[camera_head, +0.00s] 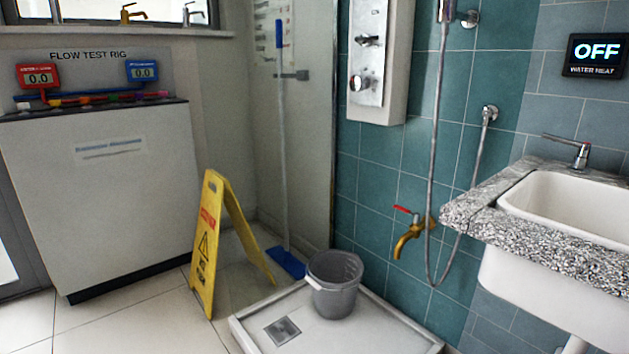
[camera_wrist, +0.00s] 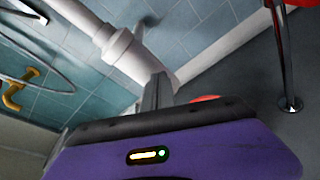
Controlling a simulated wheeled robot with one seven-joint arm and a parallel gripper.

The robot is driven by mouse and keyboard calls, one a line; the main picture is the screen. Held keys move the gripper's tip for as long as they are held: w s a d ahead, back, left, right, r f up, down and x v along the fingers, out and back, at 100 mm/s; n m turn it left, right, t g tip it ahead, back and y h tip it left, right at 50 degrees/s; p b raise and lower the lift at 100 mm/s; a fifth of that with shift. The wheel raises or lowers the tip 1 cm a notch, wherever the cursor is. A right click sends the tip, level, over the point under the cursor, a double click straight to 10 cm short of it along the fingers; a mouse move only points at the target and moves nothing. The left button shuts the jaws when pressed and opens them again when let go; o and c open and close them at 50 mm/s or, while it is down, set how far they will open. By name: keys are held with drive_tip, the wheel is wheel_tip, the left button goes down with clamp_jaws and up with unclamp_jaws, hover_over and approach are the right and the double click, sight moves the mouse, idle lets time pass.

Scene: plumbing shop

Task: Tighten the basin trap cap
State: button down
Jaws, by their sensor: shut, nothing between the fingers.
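In the wrist view, white basin trap pipework (camera_wrist: 122,46) runs diagonally from the top left, with a wider collar and a branch toward the wall. My gripper (camera_wrist: 157,84) is shut and empty. Its dark fingers show just in front of the lower end of the white pipework; I cannot tell whether they touch it. I cannot clearly make out the trap cap; the fingers hide part of that end. In the head view, the white basin (camera_head: 545,290) is at the right in a speckled stone counter, with a short piece of white pipe (camera_head: 575,345) below it. My gripper is not in that view.
A red piece (camera_wrist: 206,98) shows partly behind my gripper. A chrome leg (camera_wrist: 283,60) stands at the right of the wrist view. In the head view, a grey bucket (camera_head: 334,290) stands on the shower tray (camera_head: 385,335), beside a yellow floor sign (camera_head: 207,245). A yellow tap (camera_head: 408,238) juts from the wall.

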drive_tip(key=f+v, duration=0.1)
drive_tip(key=v, duration=0.5)
drive_tip(key=shift+p, duration=0.45)
drive_tip(key=shift+a+r, duration=0.1)
drive_tip(key=shift+a, duration=0.05)
